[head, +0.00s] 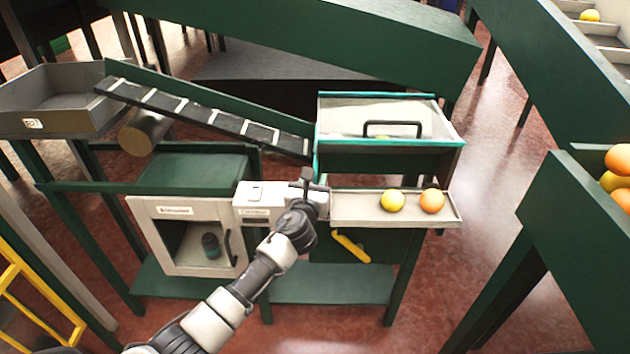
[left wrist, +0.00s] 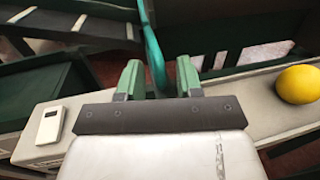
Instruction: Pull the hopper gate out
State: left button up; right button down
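The hopper (head: 390,160) is a green and pale box with teal edges, right of centre in the head view. A black bar handle (head: 392,123) shows at its top; I cannot tell for sure whether it belongs to the gate. My left gripper (head: 310,182) is at the hopper's lower left corner, by the left end of the tray below. In the left wrist view its green fingers (left wrist: 159,78) stand apart with nothing clearly held between them. A teal edge strip (left wrist: 154,55) runs just beyond and between the fingertips. My right gripper is out of view.
The pale tray (head: 340,207) under the hopper holds a yellow fruit (head: 393,201) and an orange one (head: 432,201). A black slatted ramp (head: 205,117) slopes to the hopper's left side. A white box (head: 262,200) and a cabinet (head: 190,240) stand left of my gripper.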

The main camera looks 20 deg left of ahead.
pick_arm(q)
jog(key=shift+w, duration=0.4)
jog(key=shift+c, duration=0.5)
grip_shut()
